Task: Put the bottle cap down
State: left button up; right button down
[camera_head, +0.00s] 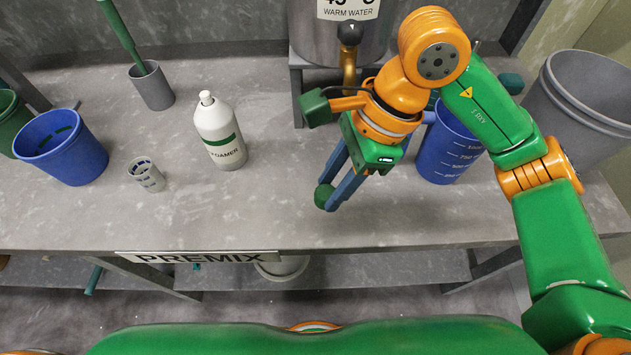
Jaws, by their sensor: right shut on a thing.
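My right gripper (343,189) points down over the front middle of the table, with its two blue-grey fingers close together. It is shut on a small round green thing, which looks like the bottle cap (323,195), at the fingertips. The fingers partly hide it, and I cannot tell whether it touches the tabletop. The white FOAMER bottle (216,128) with a green band stands upright to the left, apart from the gripper. A narrow white tip shows on its top. My left gripper is not in view.
A blue pail (62,148), a small grey slotted cup (147,175) and a grey holder (151,86) with a green stick stand left. A blue measuring jug (447,150) is behind my right arm. A grey bin (580,105) is far right. The table (265,205) is clear between bottle and gripper.

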jog(key=p, duration=0.1)
send_over(310, 198)
jog(key=d, duration=0.1)
notch_tip(310, 198, down, 6)
jog(key=shift+d, duration=0.15)
notch_tip(310, 198, down, 3)
jog(key=shift+r+p, duration=0.1)
jog(key=shift+p, duration=0.75)
jog(key=shift+w+f, duration=0.1)
jog(key=shift+f, duration=0.25)
jog(key=shift+f+b, duration=0.25)
jog(key=shift+b, duration=0.2)
jog(key=c, duration=0.5)
grip_release()
jog(key=shift+r, duration=0.1)
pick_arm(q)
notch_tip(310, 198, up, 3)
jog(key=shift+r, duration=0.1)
pick_arm(e)
jog(key=shift+r, duration=0.1)
